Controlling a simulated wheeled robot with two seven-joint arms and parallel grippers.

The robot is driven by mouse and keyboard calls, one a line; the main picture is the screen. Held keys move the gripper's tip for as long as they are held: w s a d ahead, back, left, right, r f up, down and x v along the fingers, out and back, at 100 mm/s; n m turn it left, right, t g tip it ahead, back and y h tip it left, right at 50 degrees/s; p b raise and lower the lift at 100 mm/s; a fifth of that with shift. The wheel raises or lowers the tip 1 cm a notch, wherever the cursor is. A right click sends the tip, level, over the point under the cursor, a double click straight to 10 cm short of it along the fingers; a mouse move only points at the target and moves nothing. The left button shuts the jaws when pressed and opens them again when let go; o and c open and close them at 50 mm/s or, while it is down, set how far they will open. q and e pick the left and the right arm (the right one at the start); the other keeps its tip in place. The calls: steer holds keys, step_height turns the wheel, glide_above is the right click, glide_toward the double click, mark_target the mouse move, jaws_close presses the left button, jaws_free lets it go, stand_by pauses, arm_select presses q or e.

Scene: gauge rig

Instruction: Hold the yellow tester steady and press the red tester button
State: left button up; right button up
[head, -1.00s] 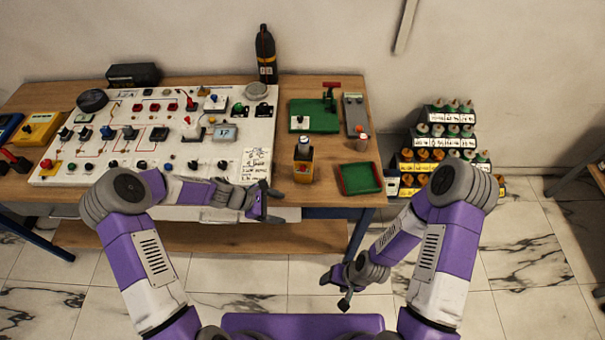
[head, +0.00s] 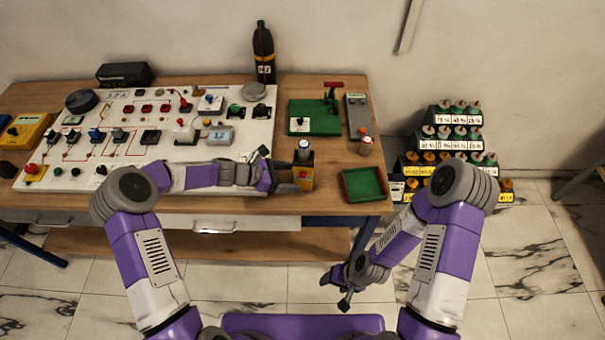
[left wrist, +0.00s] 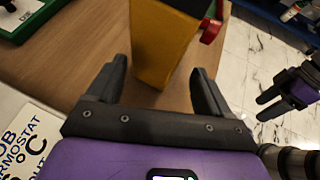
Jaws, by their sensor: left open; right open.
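My right gripper (head: 336,290) is open and empty, low in front of the bench, and shows in the left wrist view (left wrist: 272,102).
A white panel (head: 235,150) with switches covers the bench's left. A green tray with red rim (head: 364,184) is right of the tester.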

arm_select(q)
steer(key=shift+b+x, duration=0.85)
steer(key=shift+x, duration=1.55)
arm_select(e)
steer(key=shift+f, duration=1.05)
arm_select(q)
steer(key=c, duration=0.3)
steer(key=shift+c, duration=0.2)
arm_select(e)
jaws_close()
